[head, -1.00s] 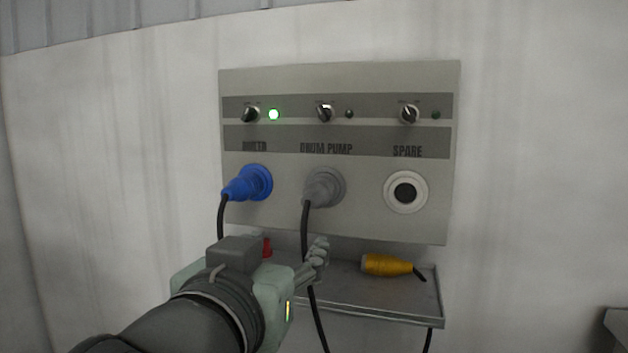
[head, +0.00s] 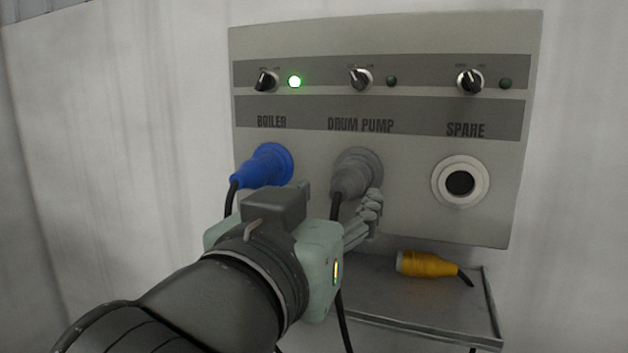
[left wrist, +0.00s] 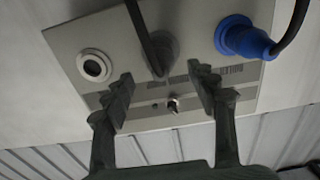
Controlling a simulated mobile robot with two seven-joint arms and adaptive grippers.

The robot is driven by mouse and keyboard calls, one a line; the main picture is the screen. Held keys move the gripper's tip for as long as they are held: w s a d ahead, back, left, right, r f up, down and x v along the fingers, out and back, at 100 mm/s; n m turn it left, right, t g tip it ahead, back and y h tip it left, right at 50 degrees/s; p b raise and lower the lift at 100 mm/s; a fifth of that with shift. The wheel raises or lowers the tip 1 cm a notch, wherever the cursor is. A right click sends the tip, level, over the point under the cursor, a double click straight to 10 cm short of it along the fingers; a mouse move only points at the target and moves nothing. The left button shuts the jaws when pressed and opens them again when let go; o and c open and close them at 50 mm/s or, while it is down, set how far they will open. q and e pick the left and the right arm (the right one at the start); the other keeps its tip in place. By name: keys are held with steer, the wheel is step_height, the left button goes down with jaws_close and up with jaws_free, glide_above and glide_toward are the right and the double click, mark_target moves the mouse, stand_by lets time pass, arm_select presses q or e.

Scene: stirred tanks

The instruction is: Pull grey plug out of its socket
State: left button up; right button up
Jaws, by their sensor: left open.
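The grey plug (head: 352,175) sits in the middle socket of the wall panel, under the label DRUM PUMP, with a black cable hanging from it. In the left wrist view the grey plug (left wrist: 163,56) shows beyond the fingers, between their lines, with its cable crossing upward. My left gripper (head: 368,212) is just below and in front of the plug, its fingers covering part of the cable. In the left wrist view my left gripper (left wrist: 160,78) is open, with nothing between its fingertips. My right gripper is in neither view.
A blue plug (head: 263,165) sits in the BOILER socket to the left, its lamp (head: 294,81) lit green. The SPARE socket (head: 460,182) is empty. A shelf (head: 420,320) below holds a yellow plug (head: 425,264).

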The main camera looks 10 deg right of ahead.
mark_target(338, 196)
arm_select(q)
steer(key=b+x, duration=0.1)
steer(key=x, duration=0.3)
steer(key=shift+w+d+f, duration=0.1)
steer(key=shift+w, duration=0.05)
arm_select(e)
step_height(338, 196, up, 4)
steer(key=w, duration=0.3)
arm_select(q)
steer(key=p+x, duration=0.1)
steer(key=x, duration=0.1)
steer(key=shift+w+d, duration=0.5)
steer(key=shift+w, duration=0.2)
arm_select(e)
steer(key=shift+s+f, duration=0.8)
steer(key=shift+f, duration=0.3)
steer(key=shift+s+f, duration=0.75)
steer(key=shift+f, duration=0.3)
arm_select(q)
steer(key=shift+p, duration=0.3)
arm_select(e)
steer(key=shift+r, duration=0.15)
arm_select(q)
jaws_close()
steer(key=shift+s, duration=0.15)
steer(key=shift+v, duration=2.9)
